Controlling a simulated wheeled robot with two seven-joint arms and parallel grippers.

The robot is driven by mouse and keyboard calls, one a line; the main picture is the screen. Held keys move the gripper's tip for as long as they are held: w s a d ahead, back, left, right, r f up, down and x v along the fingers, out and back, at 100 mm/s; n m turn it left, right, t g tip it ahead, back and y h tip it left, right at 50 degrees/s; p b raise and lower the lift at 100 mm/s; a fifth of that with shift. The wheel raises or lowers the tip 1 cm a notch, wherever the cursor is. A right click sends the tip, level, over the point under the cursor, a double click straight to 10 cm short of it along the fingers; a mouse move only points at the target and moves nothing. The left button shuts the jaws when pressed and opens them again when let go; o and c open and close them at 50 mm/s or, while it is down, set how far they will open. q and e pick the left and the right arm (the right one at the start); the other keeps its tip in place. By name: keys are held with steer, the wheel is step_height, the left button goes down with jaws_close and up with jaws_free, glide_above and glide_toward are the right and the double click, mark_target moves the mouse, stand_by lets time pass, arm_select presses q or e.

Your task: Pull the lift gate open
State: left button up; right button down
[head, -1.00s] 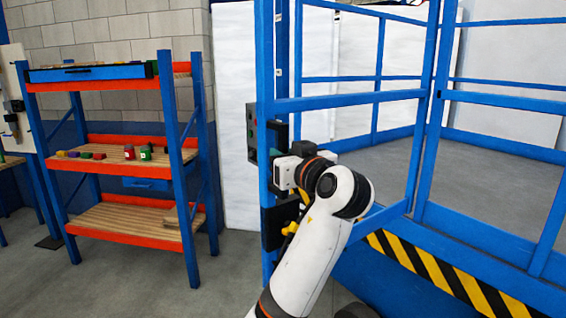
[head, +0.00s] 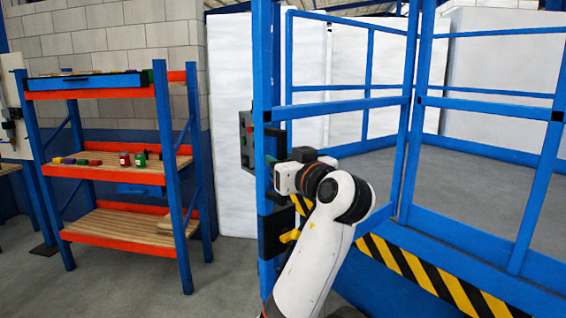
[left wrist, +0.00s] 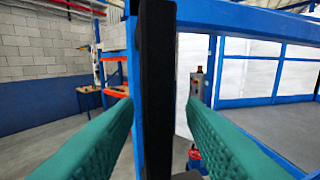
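The lift gate (head: 345,106) is a blue railed frame with a tall post at its left end. In the head view it stands at an angle to the front railing. In the left wrist view the two green fingers of my left gripper (left wrist: 160,108) stand apart on either side of a black upright bar (left wrist: 157,60). A gap shows between bar and right finger. My right gripper is not in view.
A grey control box (head: 247,140) with buttons is by the gate post. A blue and orange shelf rack (head: 168,150) stands to the left. Black and yellow stripes (head: 430,280) mark the platform edge. Grey floor (head: 225,280) is clear between rack and gate.

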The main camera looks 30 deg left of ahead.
arm_select(q)
steer(key=shift+f, duration=0.1)
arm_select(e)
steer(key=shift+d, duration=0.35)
